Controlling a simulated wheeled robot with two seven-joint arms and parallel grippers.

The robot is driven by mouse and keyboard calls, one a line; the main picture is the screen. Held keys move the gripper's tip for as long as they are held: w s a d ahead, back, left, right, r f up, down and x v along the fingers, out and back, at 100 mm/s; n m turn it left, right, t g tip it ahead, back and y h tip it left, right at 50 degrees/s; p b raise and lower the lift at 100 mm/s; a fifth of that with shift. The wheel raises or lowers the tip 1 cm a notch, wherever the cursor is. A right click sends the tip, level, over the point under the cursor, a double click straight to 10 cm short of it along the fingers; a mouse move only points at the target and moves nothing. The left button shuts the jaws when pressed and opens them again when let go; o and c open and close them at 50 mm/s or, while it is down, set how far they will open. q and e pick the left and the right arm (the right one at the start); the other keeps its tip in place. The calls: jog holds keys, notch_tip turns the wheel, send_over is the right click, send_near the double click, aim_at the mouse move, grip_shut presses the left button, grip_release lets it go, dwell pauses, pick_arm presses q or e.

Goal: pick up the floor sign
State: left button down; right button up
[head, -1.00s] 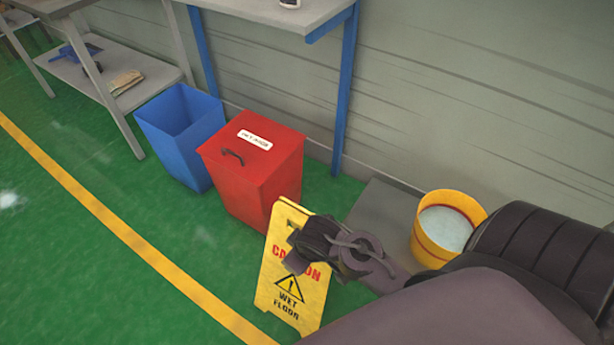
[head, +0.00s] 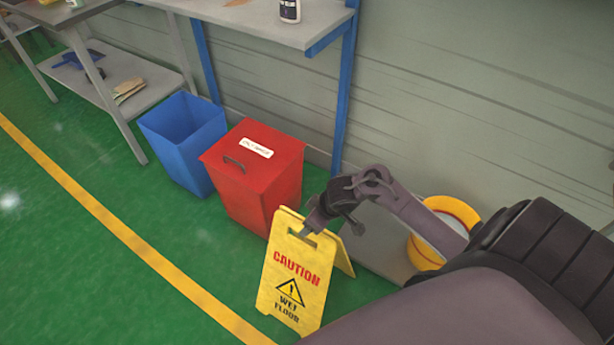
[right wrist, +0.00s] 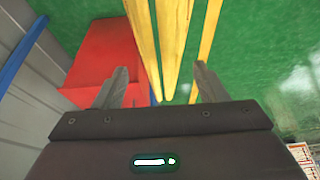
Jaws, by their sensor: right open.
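The yellow floor sign (head: 297,272) stands upright on the green floor in the head view, with its two panels spread like a tent and a handle slot near its top. My right gripper (head: 312,231) is at the top edge of the sign, by the slot. In the right wrist view, the sign's yellow panels (right wrist: 173,40) run up between and beyond the two open fingers of the right gripper (right wrist: 158,92). I cannot tell whether the fingers touch the sign. My left gripper does not show.
A red lidded bin (head: 256,178) stands right behind the sign, with a blue open bin (head: 184,143) to its left. A yellow bucket (head: 455,211) is partly hidden behind my right arm. Workbenches (head: 262,22) line the wall. The floor at left is clear.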

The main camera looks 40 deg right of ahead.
jog(key=b+x, duration=0.2)
jog(key=x, duration=0.5)
grip_shut()
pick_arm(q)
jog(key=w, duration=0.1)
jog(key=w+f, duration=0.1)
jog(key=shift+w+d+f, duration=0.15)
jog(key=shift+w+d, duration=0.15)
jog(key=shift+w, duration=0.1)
pick_arm(e)
jog(key=shift+w+d+r, duration=0.1)
jog(key=shift+w, duration=0.05)
